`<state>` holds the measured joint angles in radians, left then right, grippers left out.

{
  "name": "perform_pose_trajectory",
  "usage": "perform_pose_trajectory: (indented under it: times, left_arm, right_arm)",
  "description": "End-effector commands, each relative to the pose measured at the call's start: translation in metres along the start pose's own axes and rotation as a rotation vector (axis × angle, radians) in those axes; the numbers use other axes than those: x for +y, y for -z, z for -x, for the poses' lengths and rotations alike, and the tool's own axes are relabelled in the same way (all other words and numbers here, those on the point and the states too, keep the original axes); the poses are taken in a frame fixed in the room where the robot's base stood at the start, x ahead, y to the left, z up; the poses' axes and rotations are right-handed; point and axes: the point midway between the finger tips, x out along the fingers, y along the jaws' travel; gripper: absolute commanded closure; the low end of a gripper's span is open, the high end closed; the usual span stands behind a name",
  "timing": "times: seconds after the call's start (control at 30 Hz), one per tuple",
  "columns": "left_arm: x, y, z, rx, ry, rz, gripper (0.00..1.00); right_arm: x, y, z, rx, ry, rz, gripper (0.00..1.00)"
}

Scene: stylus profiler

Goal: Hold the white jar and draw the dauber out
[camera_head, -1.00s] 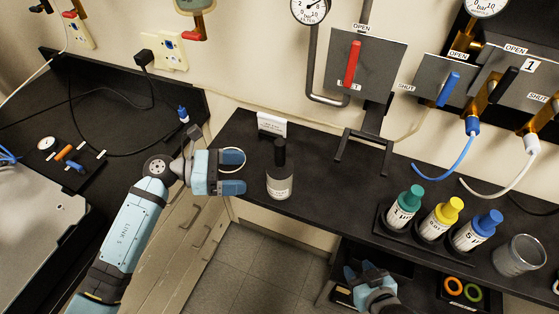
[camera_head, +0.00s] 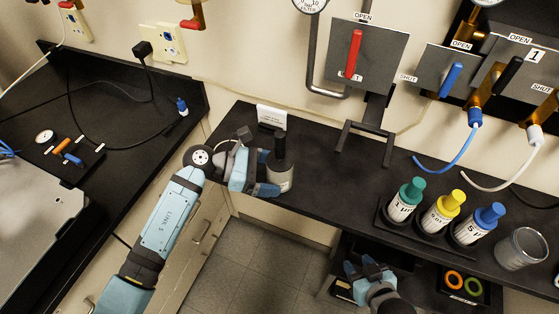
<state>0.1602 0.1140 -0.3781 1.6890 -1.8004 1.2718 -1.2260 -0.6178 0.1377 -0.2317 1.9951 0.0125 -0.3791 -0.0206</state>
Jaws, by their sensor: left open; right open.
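The white jar (camera_head: 282,179) stands upright on the black bench near its front edge, with a dark band at its top. The black dauber handle (camera_head: 279,146) stands up out of its top. My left gripper (camera_head: 268,173) is open at the jar's left side, its fingers reaching toward the jar's body. The near finger overlaps the jar's lower left in view; I cannot tell whether it touches. My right gripper (camera_head: 367,268) is open and empty, low at the front of the bench, well to the right of the jar.
A small white card (camera_head: 271,117) stands behind the jar. A black stand (camera_head: 367,140) is to the right. A rack of bottles with green (camera_head: 412,188), yellow (camera_head: 453,199) and blue caps and a glass beaker (camera_head: 521,248) stand further right. The bench between is clear.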

Motion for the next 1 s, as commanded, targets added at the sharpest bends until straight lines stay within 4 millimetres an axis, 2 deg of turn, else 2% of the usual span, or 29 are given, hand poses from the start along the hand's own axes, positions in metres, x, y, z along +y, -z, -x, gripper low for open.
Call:
perform_pose_trajectory:
  times: [0.13, 0.47, 0.73, 0.77, 0.9, 1.0]
  left_arm:
    - [0.0002, 0.0005, -0.0084, 0.000, -0.001, 0.000, 0.17]
    - [0.0001, -0.0005, -0.0100, 0.000, -0.001, 0.001, 0.17]
    - [0.0001, -0.0004, -0.0099, 0.000, -0.001, 0.001, 0.78]
    - [0.0001, -0.0004, -0.0099, 0.000, -0.001, 0.001, 0.42]
    - [0.0001, -0.0004, -0.0099, 0.000, -0.001, 0.001, 0.74]
    - [0.0000, -0.0004, -0.0099, 0.000, -0.001, 0.001, 0.92]
  right_arm:
    - [-0.0028, -0.0036, -0.0033, 0.001, 0.006, 0.000, 0.57]
    - [-0.0025, -0.0031, -0.0035, 0.003, 0.006, 0.002, 0.57]
    - [-0.0001, -0.0035, -0.0039, 0.003, 0.002, 0.002, 0.57]
    - [0.0001, -0.0036, -0.0039, 0.003, 0.002, 0.002, 0.57]
    - [0.0005, -0.0037, -0.0040, 0.002, 0.001, 0.002, 0.57]
    - [0.0004, -0.0037, -0.0040, 0.002, 0.001, 0.002, 0.57]
